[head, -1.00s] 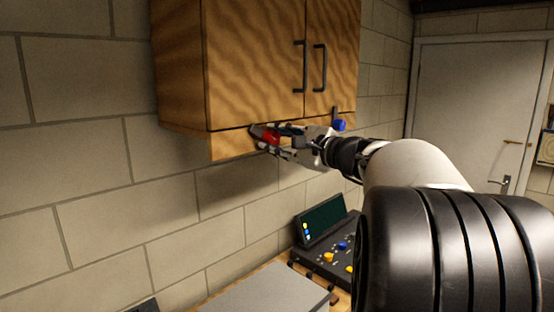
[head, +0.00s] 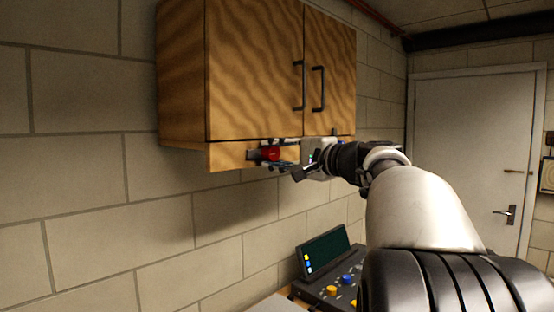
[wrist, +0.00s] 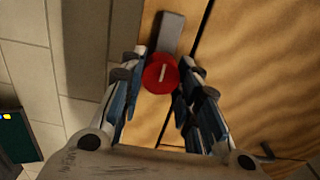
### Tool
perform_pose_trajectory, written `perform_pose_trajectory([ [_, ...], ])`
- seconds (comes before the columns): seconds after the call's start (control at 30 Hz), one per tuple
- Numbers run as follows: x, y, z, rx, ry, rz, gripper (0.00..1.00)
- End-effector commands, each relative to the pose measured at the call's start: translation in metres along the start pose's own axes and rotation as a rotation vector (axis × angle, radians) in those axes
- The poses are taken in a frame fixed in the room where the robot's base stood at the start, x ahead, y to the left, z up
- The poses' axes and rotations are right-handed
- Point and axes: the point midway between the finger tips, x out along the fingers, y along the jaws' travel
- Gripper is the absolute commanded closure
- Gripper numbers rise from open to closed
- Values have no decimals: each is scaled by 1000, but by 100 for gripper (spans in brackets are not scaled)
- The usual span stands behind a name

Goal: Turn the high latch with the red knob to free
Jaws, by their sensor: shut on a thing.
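The red knob (head: 270,153) is on the narrow wooden rail under the wall cabinet's left door. It also shows in the wrist view (wrist: 160,74) as a round red disc with a pale line. The grey latch bar (head: 254,155) points left from the knob, lying roughly along the rail. In the wrist view the bar (wrist: 171,34) lies on the rail side, beside the dark gap under the door. My gripper (head: 273,155) is shut on the red knob, one finger at each side in the wrist view (wrist: 162,66).
The wooden cabinet (head: 254,60) has two doors with dark handles (head: 318,88). A second, dark latch (head: 334,132) shows behind my wrist at the right door; its blue knob is hidden. A control console (head: 323,250) stands below. A white door (head: 466,150) is at right.

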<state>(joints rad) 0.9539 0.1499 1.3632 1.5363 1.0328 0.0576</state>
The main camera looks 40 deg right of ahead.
Motion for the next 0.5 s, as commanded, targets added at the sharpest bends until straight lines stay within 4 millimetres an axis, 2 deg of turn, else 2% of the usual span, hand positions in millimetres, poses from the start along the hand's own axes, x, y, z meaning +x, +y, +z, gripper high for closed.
perform_pose_trajectory([
  [0.4, 0, 0, 0, -7, 0, 1, 94],
  [0.43, 0, 0, 0, -7, 0, 1, 68],
  [0.5, 0, 0, 0, -7, 0, 0, 64],
])
